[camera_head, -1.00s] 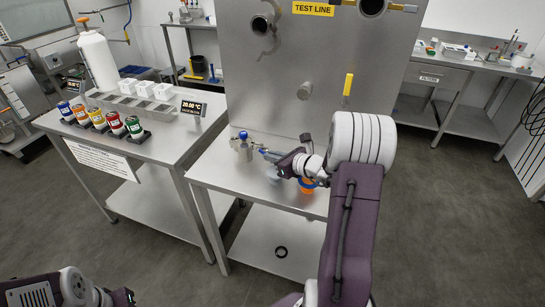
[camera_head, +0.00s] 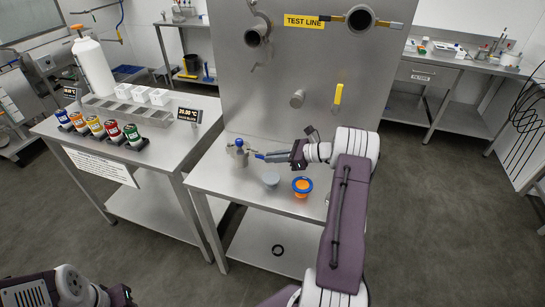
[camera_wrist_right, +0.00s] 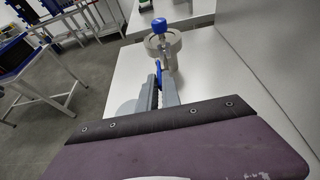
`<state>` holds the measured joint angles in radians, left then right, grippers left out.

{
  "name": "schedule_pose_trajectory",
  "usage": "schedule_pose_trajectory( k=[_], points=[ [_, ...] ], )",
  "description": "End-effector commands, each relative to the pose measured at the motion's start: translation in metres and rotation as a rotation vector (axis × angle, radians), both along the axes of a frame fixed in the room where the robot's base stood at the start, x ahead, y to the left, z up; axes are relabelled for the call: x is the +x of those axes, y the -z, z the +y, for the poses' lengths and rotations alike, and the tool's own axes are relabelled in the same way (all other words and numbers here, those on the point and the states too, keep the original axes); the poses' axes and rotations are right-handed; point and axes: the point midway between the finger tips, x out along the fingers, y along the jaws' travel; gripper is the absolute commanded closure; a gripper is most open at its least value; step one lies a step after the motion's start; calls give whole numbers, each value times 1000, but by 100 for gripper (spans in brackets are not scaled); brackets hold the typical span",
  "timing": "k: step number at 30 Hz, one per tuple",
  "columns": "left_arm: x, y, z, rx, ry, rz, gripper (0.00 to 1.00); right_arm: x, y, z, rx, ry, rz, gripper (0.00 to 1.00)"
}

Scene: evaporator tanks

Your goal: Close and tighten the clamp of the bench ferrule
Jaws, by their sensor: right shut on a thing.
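The bench ferrule (camera_head: 238,158) stands upright on the steel bench, with its clamp around it and a blue wing knob (camera_head: 239,142) on top. In the right wrist view the grey ferrule (camera_wrist_right: 163,45) and the blue knob (camera_wrist_right: 160,27) show just beyond my fingertips. My right gripper (camera_head: 264,156) reaches in from the right, its fingers pointing at the clamp. It is shut on a narrow blue clamp handle (camera_wrist_right: 157,76), which is mostly hidden between the fingers. My left arm's end (camera_head: 118,296) shows at the bottom left, far from the bench; its fingers are not clear.
A grey cup (camera_head: 271,179) and an orange-and-blue ring-shaped piece (camera_head: 302,186) stand on the bench (camera_head: 225,185) near my right forearm. The tall test-line panel (camera_head: 300,60) rises behind. A side table with coloured canisters (camera_head: 95,126) stands to the left.

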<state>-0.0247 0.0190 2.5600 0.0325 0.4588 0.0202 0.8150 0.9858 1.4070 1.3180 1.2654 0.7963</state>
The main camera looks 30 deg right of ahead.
Motion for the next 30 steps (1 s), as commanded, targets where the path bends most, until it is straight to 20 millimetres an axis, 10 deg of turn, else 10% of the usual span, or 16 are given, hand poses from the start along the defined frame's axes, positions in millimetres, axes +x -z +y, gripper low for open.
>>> schedule_pose_trajectory(
  k=[5,8,19,30],
  points=[
    [0,0,0,0,0,0,59,1,-1,0,-1,1,-2,100],
    [0,0,0,0,0,0,59,1,-1,0,-1,1,-2,70],
    [0,1,0,0,0,0,59,-5,-3,-6,-1,4,-3,70],
    [0,5,0,0,0,0,59,-56,-31,-50,-3,4,-2,70]
  ],
)
